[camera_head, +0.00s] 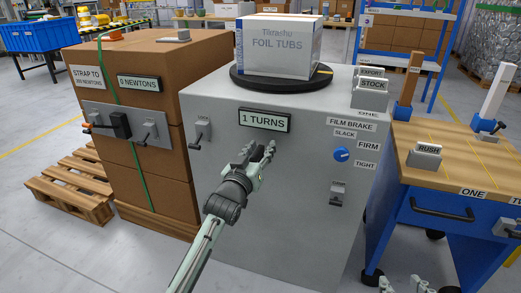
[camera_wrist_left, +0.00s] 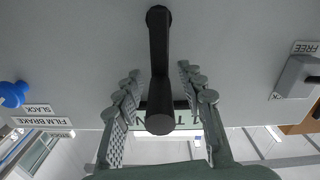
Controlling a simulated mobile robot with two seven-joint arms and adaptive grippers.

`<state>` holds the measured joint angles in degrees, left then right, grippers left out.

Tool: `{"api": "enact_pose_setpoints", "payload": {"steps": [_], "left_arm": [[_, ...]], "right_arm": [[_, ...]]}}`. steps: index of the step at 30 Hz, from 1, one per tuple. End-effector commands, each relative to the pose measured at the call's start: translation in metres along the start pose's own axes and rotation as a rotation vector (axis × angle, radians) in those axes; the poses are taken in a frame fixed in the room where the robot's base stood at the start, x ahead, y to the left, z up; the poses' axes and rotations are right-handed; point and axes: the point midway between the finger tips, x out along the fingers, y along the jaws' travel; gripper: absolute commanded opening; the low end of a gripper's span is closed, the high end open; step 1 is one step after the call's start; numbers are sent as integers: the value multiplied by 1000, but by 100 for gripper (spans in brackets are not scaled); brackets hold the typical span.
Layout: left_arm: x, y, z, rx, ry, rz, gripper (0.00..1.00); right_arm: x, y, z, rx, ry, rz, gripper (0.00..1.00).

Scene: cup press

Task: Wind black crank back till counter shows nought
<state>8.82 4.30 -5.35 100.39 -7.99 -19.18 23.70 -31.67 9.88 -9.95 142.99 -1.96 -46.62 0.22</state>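The counter (camera_head: 263,118) on the grey machine's front reads "1 TURNS". My left gripper (camera_head: 258,152) is in front of that panel, just below the counter. In the left wrist view the black crank (camera_wrist_left: 159,75) runs out from the grey panel, and its handle end lies between the two spread fingers of my left gripper (camera_wrist_left: 160,95). A gap shows on each side of the handle, so the fingers are open around it and not clamped. In the head view the crank is hidden behind the gripper. My right gripper (camera_head: 401,285) shows only its fingertips, apart, at the bottom edge.
The grey machine (camera_head: 290,215) carries a turntable with a foil tubs box (camera_head: 278,47). A blue film brake knob (camera_head: 341,155) and a lever (camera_head: 338,193) sit right of the crank, a small lever (camera_head: 199,135) left. A strapped carton stack (camera_head: 150,180) and blue bench (camera_head: 445,235) flank it.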

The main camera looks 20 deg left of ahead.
Motion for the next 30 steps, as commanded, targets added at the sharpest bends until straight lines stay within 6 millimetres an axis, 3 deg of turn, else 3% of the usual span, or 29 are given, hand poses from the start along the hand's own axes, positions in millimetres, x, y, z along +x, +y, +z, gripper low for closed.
{"api": "enact_pose_setpoints", "payload": {"steps": [8,18,30], "left_arm": [[2,0,0,1,0,0,39],[2,0,0,1,-1,0,0],[2,0,0,-5,-1,0,0]], "right_arm": [[0,-1,-2,1,7,-1,40],[0,-1,-2,1,6,-2,40],[0,0,-1,1,0,-1,40]]}}
